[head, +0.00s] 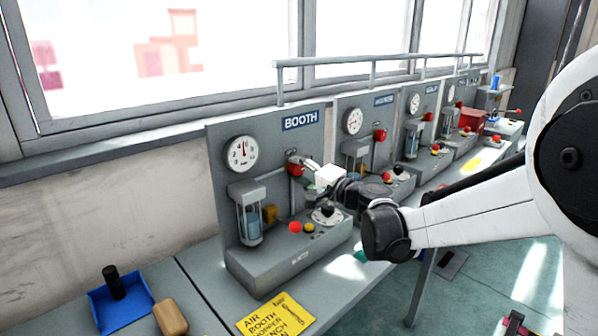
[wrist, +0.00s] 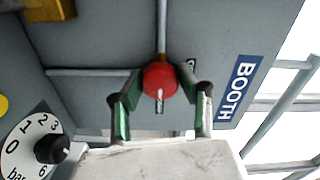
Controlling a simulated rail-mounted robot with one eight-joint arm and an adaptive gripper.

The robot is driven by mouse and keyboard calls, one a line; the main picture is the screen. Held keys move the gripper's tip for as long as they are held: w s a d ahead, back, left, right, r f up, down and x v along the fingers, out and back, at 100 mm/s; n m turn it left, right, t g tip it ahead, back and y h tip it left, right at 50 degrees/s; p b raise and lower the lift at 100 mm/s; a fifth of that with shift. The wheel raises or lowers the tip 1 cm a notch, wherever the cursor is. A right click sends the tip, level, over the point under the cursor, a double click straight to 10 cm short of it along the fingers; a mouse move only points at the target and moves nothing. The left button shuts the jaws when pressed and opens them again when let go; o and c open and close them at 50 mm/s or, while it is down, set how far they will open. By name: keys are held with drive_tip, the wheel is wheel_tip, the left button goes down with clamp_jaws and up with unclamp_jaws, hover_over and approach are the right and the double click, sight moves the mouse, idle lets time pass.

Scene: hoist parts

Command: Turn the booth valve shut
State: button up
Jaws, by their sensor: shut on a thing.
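The booth valve is a round red knob (head: 295,169) on the upright grey panel under the BOOTH sign (head: 300,119). In the wrist view the red knob (wrist: 161,79) sits between my fingers, with a pipe running up from it. My gripper (head: 306,165) reaches the knob from the right in the head view. In the wrist view its green-padded fingers (wrist: 163,98) stand on both sides of the knob, shut on it. The finger contact is partly hidden behind the knob.
A pressure gauge (head: 241,154) and a glass-bowl filter (head: 250,218) are left of the valve. A black regulator knob with a dial (head: 327,213) and red and yellow buttons sit below. Similar panels continue right. A blue tray (head: 122,303) and a yellow sign (head: 275,315) lie in front.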

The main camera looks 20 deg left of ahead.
idle(0.4)
drive_tip(key=o, duration=1.1)
drive_tip(key=shift+o, duration=0.2)
drive_tip(key=v, duration=1.2)
